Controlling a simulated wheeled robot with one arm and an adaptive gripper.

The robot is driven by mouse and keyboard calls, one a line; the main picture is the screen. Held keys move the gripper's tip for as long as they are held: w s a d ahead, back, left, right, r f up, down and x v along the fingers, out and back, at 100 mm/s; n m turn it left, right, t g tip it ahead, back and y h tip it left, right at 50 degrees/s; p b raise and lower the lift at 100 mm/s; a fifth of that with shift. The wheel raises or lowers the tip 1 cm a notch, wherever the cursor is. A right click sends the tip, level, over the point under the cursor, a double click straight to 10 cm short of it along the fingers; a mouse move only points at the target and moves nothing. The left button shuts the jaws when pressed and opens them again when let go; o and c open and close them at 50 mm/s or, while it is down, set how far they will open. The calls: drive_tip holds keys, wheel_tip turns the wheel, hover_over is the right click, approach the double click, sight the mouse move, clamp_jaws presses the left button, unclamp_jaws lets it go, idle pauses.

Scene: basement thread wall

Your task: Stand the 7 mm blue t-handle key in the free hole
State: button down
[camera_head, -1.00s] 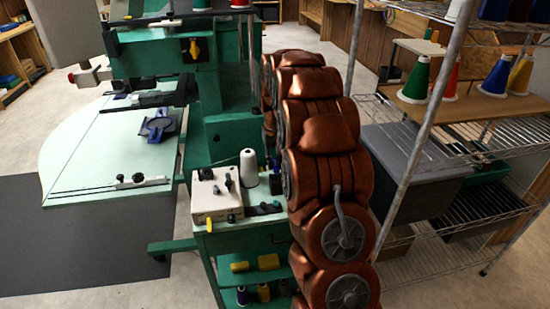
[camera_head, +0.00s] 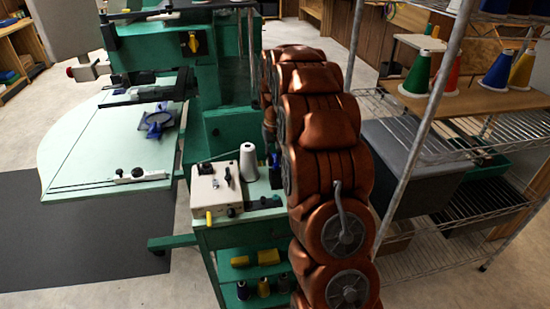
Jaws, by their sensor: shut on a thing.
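A cream block (camera_head: 216,195) stands on the green cart beside the large sewing machine. Two black handles show on its top, and a yellow handle (camera_head: 208,217) shows at its front. Any holes in the block are too small to make out. I cannot pick out the 7 mm blue t-handle key. My gripper does not show; my copper-coloured arm rises to the right of the cart and may hide it. A small dark thing (camera_head: 275,172) beside the arm, right of the white cone, is too small to identify.
A white thread cone (camera_head: 249,162) stands on the cart, close behind the block. The cart's lower shelves hold yellow pieces and small spools. The machine's pale table (camera_head: 100,160), with a blue clamp-like piece (camera_head: 155,120), is at left. A wire rack (camera_head: 480,205) stands at right.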

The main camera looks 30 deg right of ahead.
drive_tip(key=shift+f+b, duration=0.35)
drive_tip(key=shift+f, duration=0.5)
drive_tip(key=c, duration=1)
unclamp_jaws()
drive_tip(key=shift+r, duration=0.1)
wheel_tip(320, 180, up, 12)
drive_tip(key=shift+f, duration=0.1)
drive_tip(key=shift+a, duration=0.1)
